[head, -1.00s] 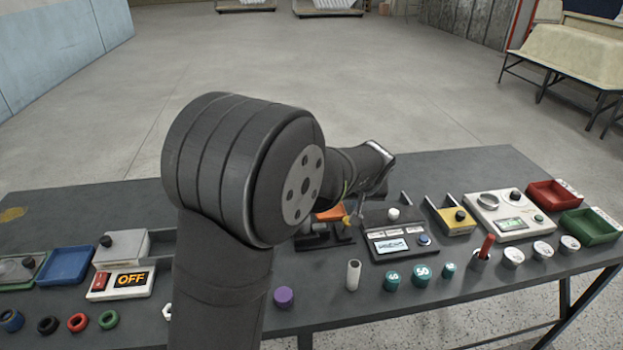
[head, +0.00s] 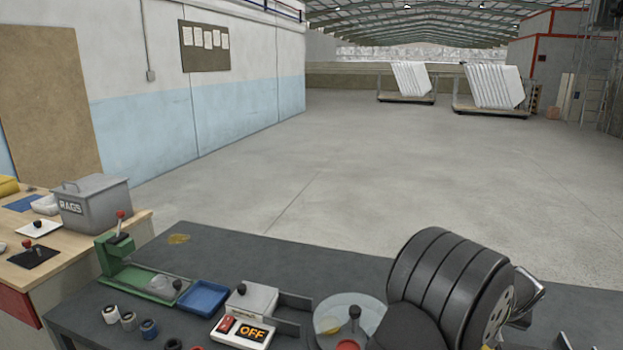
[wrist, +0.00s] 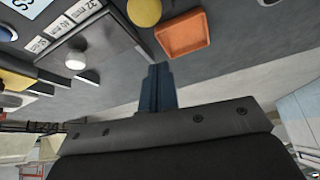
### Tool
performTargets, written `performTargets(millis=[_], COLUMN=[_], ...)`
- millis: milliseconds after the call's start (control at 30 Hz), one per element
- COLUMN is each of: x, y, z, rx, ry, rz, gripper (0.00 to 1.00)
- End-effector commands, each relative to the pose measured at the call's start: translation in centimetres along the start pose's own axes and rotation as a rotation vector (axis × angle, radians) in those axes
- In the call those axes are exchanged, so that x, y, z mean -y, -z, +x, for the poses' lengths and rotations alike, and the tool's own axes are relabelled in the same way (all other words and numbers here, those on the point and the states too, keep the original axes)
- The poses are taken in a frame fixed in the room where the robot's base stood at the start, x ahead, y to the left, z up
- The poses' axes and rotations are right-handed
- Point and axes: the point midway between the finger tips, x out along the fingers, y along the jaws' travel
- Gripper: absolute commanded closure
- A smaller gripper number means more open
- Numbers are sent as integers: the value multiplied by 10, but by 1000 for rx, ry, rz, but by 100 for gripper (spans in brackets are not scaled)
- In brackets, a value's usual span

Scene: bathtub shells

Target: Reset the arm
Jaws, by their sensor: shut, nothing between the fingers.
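My gripper (wrist: 159,72) shows in the wrist view as two dark blue fingers pressed together, with nothing between them. It is raised off the bench, though its exact height is hard to tell. An orange tray (wrist: 182,36) lies past the fingertips to the upper right, apart from them. In the head view my arm's thick dark joint fills the lower right and hides part of the bench; the gripper itself is not visible there.
The dark bench (head: 215,245) holds a blue tray (head: 203,297), an OFF switch box (head: 242,332), a green press (head: 118,256) and a round clear dish (head: 340,310). A labelled panel (wrist: 65,35) and a yellow round piece (wrist: 144,11) lie near the gripper. A rags bin (head: 93,205) stands left.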

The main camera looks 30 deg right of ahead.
Motion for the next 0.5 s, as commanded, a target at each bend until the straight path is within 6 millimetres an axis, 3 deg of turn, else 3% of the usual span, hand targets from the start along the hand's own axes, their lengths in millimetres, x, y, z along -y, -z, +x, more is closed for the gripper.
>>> performTargets(millis=[333, 500], x=[15, 15], y=[17, 22], z=[44, 48], rx=[121, 186], ry=[-15, -28], rz=[-7, -11], gripper=[100, 100])
